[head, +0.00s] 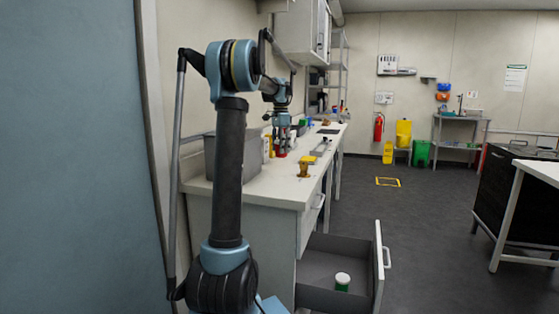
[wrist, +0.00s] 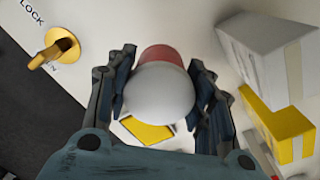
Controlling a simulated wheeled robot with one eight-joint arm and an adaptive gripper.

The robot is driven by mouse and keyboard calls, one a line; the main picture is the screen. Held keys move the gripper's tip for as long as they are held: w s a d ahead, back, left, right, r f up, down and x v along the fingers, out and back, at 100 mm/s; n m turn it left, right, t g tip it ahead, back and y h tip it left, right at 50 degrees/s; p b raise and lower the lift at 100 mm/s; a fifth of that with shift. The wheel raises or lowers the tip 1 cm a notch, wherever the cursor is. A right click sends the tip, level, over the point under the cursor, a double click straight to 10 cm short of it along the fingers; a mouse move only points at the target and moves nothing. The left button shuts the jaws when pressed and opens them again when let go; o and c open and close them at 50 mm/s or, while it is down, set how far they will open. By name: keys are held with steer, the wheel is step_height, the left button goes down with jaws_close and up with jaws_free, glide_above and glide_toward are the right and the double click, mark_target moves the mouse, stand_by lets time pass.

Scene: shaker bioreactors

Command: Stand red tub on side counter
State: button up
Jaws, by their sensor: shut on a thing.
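The red tub (wrist: 163,55) has a round white lid (wrist: 160,95) and sits between the fingers of my gripper (wrist: 160,88) in the wrist view. The fingers are closed on it from both sides. In the head view my gripper (head: 281,143) points down over the white counter (head: 262,188) along the left wall, with a bit of the red tub (head: 282,154) showing under it. I cannot tell whether the tub touches the counter top.
A brass knob (wrist: 62,45) by "LOCK" lettering, a yellow-framed patch (wrist: 148,131), a white box (wrist: 268,45) and a yellow box (wrist: 280,125) surround the tub. A grey bin (head: 196,158) stands on the counter.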

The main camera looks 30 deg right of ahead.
mark_target(281, 156)
steer(key=shift+s+d+f, duration=0.1)
steer(key=shift+d+f, duration=0.05)
steer(key=shift+f, duration=2.2)
steer(key=o, duration=1.1)
steer(key=shift+o, duration=0.2)
step_height(281, 156, up, 12)
steer(key=shift+r, duration=0.1)
